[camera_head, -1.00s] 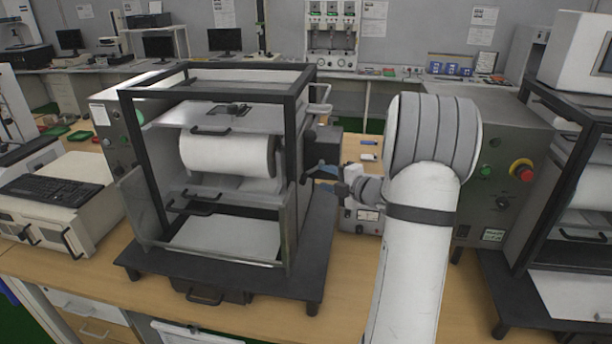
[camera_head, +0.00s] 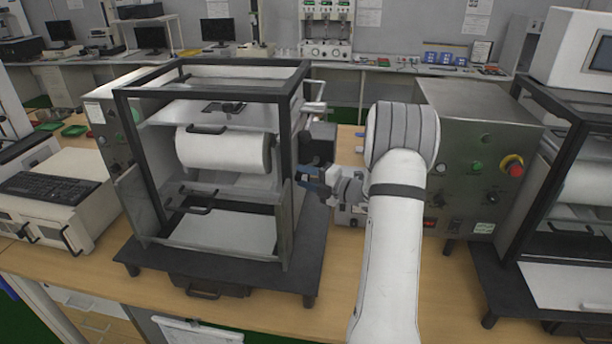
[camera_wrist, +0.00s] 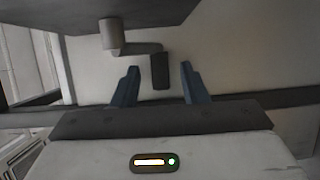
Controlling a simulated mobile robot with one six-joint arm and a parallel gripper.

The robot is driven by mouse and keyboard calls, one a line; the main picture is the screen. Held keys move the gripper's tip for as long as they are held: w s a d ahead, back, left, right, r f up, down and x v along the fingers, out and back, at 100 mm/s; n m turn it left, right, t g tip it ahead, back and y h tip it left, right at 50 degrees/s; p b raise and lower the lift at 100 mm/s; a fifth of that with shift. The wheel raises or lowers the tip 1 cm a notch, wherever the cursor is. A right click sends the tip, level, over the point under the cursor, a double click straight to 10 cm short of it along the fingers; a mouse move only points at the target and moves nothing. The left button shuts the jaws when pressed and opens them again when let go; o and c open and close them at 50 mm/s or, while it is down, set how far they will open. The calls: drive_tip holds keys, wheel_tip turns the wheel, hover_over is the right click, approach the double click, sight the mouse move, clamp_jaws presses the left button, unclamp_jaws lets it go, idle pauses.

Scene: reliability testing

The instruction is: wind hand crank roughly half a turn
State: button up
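The hand crank (camera_wrist: 160,70) shows in the wrist view as a short arm with a dark grip hanging down from a pale round shaft. My gripper (camera_wrist: 160,78) is open, with one blue finger on each side of the dark grip. Gaps show on both sides, so neither finger appears to touch it. In the head view my gripper (camera_head: 306,180) is at the right side of the black-framed machine (camera_head: 288,150). The crank cannot be made out clearly there behind the gripper and frame post.
A white roller (camera_head: 222,150) sits inside the machine. A grey control box (camera_head: 470,150) with a red knob stands right of my arm, and a second framed machine (camera_head: 570,130) is at the far right. Bare wooden bench top (camera_head: 400,270) lies around my arm.

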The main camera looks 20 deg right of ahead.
drive_tip(key=shift+c, duration=0.4)
clamp_jaws()
drive_tip(key=b, duration=0.3)
drive_tip(key=shift+w+a+f+m+t+y, duration=0.1)
drive_tip(key=shift+f+m+t+y, duration=0.2)
drive_tip(key=shift+t, duration=0.1)
drive_tip(key=shift+r+t+b, duration=0.3)
drive_tip(key=shift+r+b, duration=0.15)
drive_tip(key=shift+b, duration=0.3)
drive_tip(key=shift+o, duration=0.4)
unclamp_jaws()
